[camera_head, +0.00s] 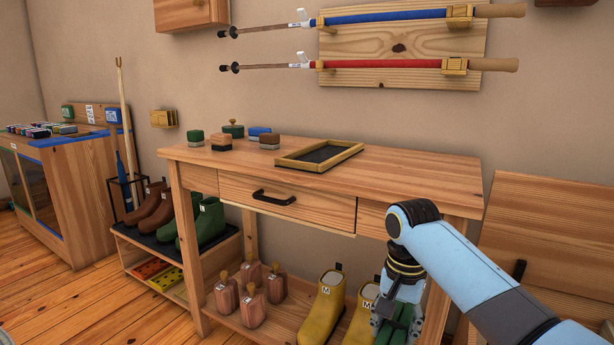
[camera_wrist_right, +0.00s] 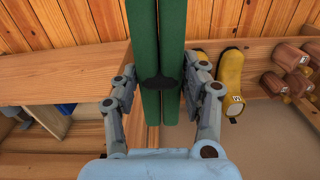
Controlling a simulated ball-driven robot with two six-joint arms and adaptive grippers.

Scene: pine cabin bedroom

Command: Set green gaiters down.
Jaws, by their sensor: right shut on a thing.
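The green gaiters (camera_head: 405,318) are at the lower right of the head view, partly hidden by my right gripper (camera_head: 390,303). In the right wrist view, the gaiters (camera_wrist_right: 144,38) are two long green pieces side by side, with a dark band across them. My right gripper (camera_wrist_right: 164,84) is shut on them, one finger on each side. It is low by the right end of the workbench, beside the yellow boots (camera_head: 325,308). I cannot tell whether the gaiters touch a surface. My left gripper is out of view.
The wooden workbench (camera_head: 410,178) carries a shallow tray (camera_head: 318,156) and several small blocks. Its lower shelf holds the yellow boots and several wooden pieces (camera_head: 252,305). A low rack (camera_head: 140,243) with brown and green boots stands left. A wooden panel (camera_head: 555,235) is at right.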

